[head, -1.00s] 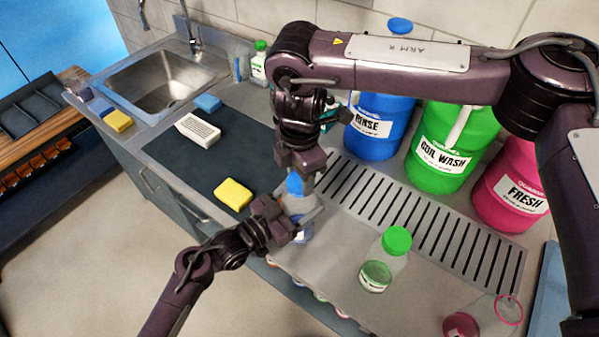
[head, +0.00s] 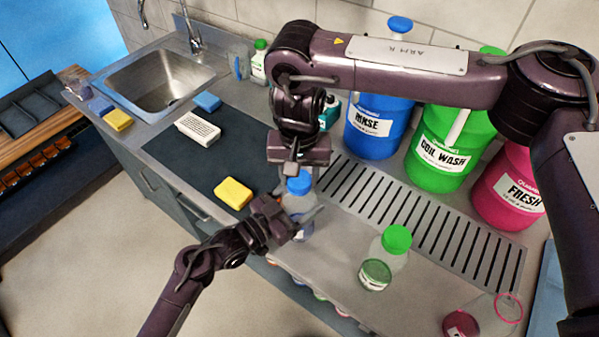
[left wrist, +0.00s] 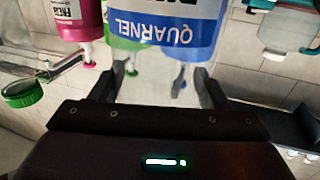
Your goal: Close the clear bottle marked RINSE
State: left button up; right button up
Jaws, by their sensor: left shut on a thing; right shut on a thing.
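The clear bottle (head: 297,222) with blue contents stands upright at the front of the counter, left of the slotted drain. Its blue cap (head: 299,184) sits at the bottle's mouth; whether it is fully seated I cannot tell. My left gripper (head: 299,222) is shut on the bottle's body from the front left. My right gripper (head: 300,172) points down from above and is shut on the blue cap, its fingers partly hiding the cap's top. In the left wrist view my left fingers (left wrist: 160,88) flank the see-through bottle. Its RINSE marking is not readable.
The blue RINSE jug (head: 377,128), green COIL WASH jug (head: 440,160) and pink FRESH jug (head: 507,190) stand behind. A green-capped bottle (head: 385,262) and an open pink-ringed bottle (head: 490,318) are to the right. A yellow sponge (head: 233,193) lies to the left.

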jog(key=shift+m, duration=0.3)
jog(key=o, duration=1)
jog(key=shift+c, duration=0.2)
jog(key=shift+r, duration=2.25)
jog(key=shift+c, duration=0.5)
